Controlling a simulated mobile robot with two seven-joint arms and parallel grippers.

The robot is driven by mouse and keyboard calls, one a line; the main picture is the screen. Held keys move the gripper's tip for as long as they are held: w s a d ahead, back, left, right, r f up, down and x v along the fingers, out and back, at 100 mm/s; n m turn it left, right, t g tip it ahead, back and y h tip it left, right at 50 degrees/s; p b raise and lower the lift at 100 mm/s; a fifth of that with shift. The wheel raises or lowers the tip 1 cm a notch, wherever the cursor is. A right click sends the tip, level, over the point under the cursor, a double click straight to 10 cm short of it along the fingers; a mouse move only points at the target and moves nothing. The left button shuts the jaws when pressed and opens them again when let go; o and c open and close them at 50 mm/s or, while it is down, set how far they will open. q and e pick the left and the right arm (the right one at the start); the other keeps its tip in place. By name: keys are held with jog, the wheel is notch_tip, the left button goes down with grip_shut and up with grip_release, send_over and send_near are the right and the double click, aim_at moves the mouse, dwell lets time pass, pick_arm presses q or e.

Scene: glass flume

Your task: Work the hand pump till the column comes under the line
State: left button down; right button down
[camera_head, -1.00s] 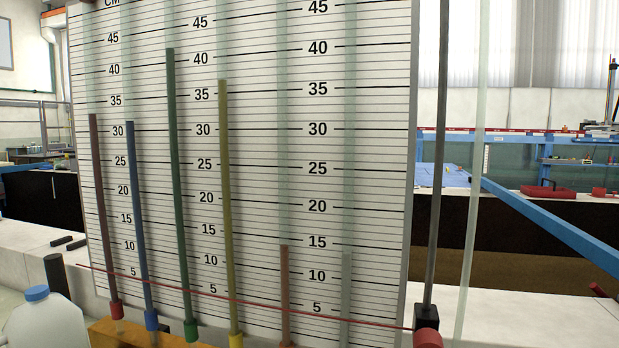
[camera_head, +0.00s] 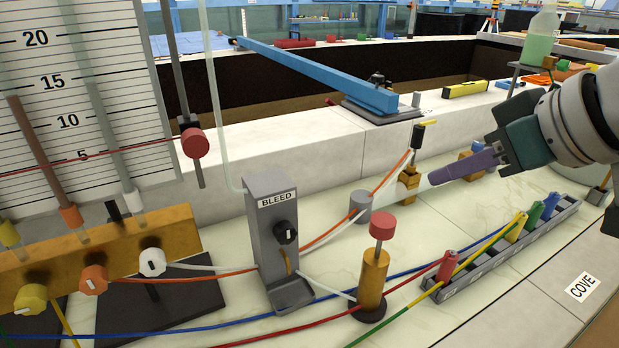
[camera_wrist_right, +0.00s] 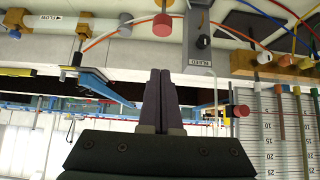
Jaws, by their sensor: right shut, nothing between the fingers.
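The hand pump (camera_head: 373,280) is a brass cylinder with a red knob (camera_head: 381,226) on top, upright on the bench; the knob also shows in the wrist view (camera_wrist_right: 162,29). My right gripper (camera_head: 432,180) is shut and empty, with purple fingers, behind and to the right of the knob, apart from it. It also shows in the wrist view (camera_wrist_right: 160,76). The manometer board (camera_head: 140,110) carries a brown-orange column (camera_head: 42,155) and a grey column (camera_head: 120,165). A thin red line (camera_head: 110,151) crosses low, and the brown-orange column rises above it. My left gripper is out of view.
The BLEED post (camera_head: 270,235) with a black knob (camera_head: 286,232) stands left of the pump. A brass manifold (camera_head: 180,235) has coloured taps. Loose hoses cross the bench around the pump. A grey rack (camera_head: 470,272) with coloured fittings lies to the right.

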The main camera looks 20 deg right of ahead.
jog(key=shift+w, duration=0.1)
jog(key=b, duration=0.1)
send_over(391, 238)
jog(key=f, duration=0.7)
jog(key=shift+w+f, duration=0.1)
jog(key=shift+w, duration=0.2)
notch_tip(391, 238, down, 3)
jog(key=shift+s+r, duration=0.15)
jog(key=shift+r, duration=0.05)
jog(key=shift+f, duration=0.6)
notch_tip(391, 238, down, 5)
jog(key=b, duration=0.3)
jog(key=shift+f, duration=0.15)
jog(key=shift+s, duration=0.1)
